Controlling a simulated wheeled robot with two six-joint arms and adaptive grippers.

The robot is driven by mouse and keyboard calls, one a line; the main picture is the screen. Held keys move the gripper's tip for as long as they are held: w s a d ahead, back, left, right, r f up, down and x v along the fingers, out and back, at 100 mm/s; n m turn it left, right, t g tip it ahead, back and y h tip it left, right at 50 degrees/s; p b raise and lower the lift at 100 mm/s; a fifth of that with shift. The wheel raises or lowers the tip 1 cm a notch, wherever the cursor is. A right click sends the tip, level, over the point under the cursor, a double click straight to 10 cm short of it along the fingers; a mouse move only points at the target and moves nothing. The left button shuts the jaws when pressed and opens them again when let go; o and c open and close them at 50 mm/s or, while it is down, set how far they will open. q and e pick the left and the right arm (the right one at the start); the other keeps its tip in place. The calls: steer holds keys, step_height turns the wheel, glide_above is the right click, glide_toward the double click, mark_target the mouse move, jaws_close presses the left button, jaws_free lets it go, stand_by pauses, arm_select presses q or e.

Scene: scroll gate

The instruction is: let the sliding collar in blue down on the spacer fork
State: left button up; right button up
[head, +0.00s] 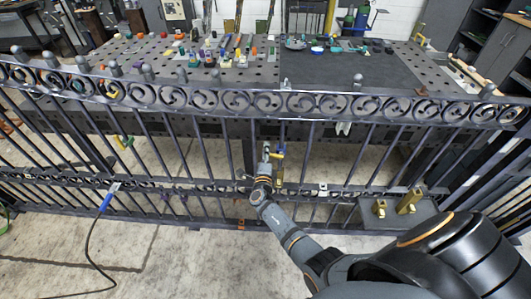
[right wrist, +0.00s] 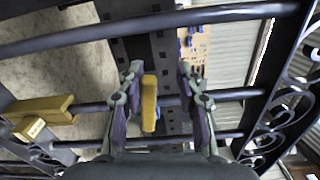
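My right gripper (head: 267,150) is at the gate's bars, in the middle of the head view. In the right wrist view its two fingers (right wrist: 160,90) are apart, with a yellow grip piece (right wrist: 149,103) between them and a clear gap on its right. A little blue, probably the sliding collar (right wrist: 165,100), shows behind the yellow piece; most of it is hidden. A brass-yellow block, apparently the spacer fork (right wrist: 38,112), sits at the same bar lower down the gate. It also shows below my gripper in the head view (head: 279,176). My left gripper is not in view.
The dark metal gate (head: 180,100) with its scroll band spans the view. Two brass pieces (head: 411,200) stand on a dark tray (head: 350,215) at the right. A worktable with many small items (head: 215,55) stands behind. A blue-handled cable (head: 105,203) hangs at the left.

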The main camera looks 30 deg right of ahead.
steer(key=v, duration=1.2)
steer(key=shift+c, duration=0.3)
